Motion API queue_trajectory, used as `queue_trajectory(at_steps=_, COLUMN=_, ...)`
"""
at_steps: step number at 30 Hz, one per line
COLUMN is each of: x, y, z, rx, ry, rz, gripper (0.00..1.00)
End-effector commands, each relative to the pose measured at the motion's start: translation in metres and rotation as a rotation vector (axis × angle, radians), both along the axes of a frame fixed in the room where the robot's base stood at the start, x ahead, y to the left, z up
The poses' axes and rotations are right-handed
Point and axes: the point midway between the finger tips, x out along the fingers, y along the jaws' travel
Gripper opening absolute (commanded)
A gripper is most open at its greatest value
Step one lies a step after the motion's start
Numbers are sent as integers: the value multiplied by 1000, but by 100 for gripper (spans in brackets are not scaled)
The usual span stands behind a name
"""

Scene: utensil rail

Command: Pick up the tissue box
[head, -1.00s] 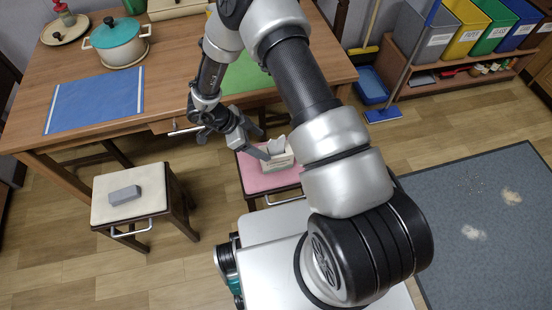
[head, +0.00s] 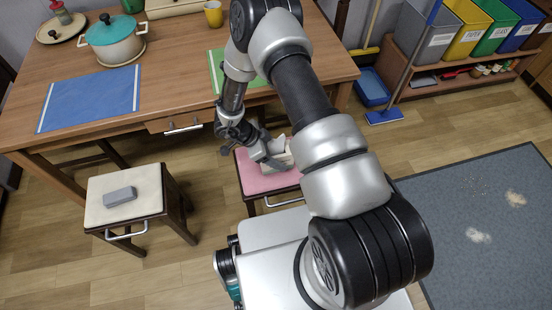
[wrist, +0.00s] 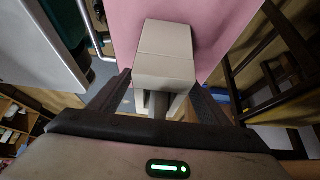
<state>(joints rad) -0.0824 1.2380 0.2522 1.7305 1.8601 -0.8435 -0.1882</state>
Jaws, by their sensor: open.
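The tissue box (head: 283,163) is pale cream with a white tissue sticking out of its top. It rests on the pink seat of a stool (head: 258,183), partly hidden by my gripper and arm in the head view. My gripper (head: 272,157) is right at the box, reaching down from the table side. In the wrist view the box (wrist: 165,55) sits at the middle, against the pink seat (wrist: 225,25). My open gripper's dark fingers (wrist: 162,82) lie to the left and right of its near end. I cannot tell whether they touch it.
A wooden table (head: 185,60) stands behind the stool, with a blue mat (head: 90,98), a teal-lidded pot (head: 114,40) and a yellow mug (head: 213,13). A cream stool (head: 140,185) at left holds a grey block (head: 120,196). Floor lies open between the stools.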

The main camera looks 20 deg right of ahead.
Motion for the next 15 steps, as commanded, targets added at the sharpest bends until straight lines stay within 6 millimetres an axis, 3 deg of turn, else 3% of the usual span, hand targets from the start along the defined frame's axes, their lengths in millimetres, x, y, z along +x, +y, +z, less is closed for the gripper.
queue_trajectory(at_steps=2, x=0, y=0, z=1, rx=0, ry=0, rz=0, gripper=71)
queue_trajectory(at_steps=10, x=0, y=0, z=1, rx=0, ry=0, rz=0, gripper=27)
queue_trajectory(at_steps=15, x=0, y=0, z=1, rx=-1, ry=0, rz=0, gripper=25)
